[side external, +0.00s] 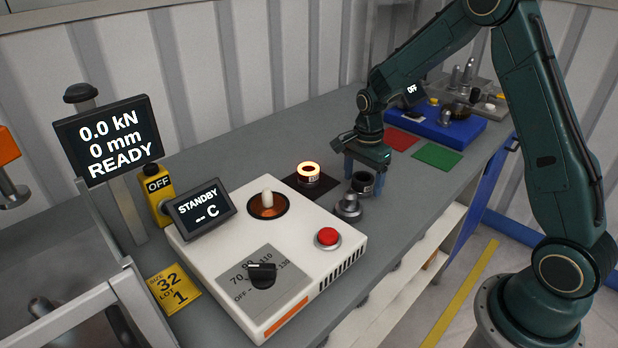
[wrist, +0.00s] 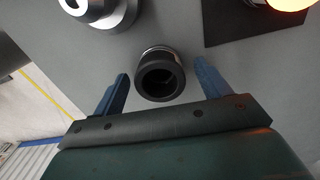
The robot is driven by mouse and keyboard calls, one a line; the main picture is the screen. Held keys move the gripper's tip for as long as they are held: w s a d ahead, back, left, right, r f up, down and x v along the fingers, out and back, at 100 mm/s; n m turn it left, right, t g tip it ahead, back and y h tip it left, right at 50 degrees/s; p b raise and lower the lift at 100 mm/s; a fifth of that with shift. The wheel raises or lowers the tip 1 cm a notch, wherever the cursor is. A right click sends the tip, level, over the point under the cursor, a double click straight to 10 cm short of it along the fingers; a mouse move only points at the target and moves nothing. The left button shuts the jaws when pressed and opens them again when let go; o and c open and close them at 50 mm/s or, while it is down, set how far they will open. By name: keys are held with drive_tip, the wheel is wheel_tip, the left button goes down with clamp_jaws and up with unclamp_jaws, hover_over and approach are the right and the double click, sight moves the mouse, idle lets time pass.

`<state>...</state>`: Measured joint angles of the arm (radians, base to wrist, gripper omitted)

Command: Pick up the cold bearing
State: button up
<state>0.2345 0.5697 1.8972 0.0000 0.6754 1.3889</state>
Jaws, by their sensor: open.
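A dark, ring-shaped part that does not glow, which I take for the cold bearing (side external: 362,183), stands upright on the grey bench. In the wrist view the bearing (wrist: 160,76) shows its dark round opening and a silver band at its far edge. My gripper (side external: 365,187) is over it with its blue fingers pointing down. In the wrist view my gripper (wrist: 162,72) is open, one finger on each side of the bearing, with visible gaps. A second ring (side external: 309,173) glows orange on a dark square pad (side external: 326,194); its glow is at the wrist view's top right corner (wrist: 290,4).
A silver stepped part (side external: 348,207) stands close to the bearing. The white heater box (side external: 290,285) with a red button (side external: 327,237) lies nearby. A blue tray (side external: 455,130), red mat (side external: 402,139) and green mat (side external: 437,156) lie farther back. The bench edge is near.

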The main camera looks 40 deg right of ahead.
drive_tip(key=shift+f, duration=0.2)
drive_tip(key=shift+c, duration=0.3)
drive_tip(key=c, duration=1.2)
drive_tip(key=shift+r, duration=0.1)
wheel_tip(320, 180, up, 20)
drive_tip(key=shift+f, duration=0.1)
idle(0.4)
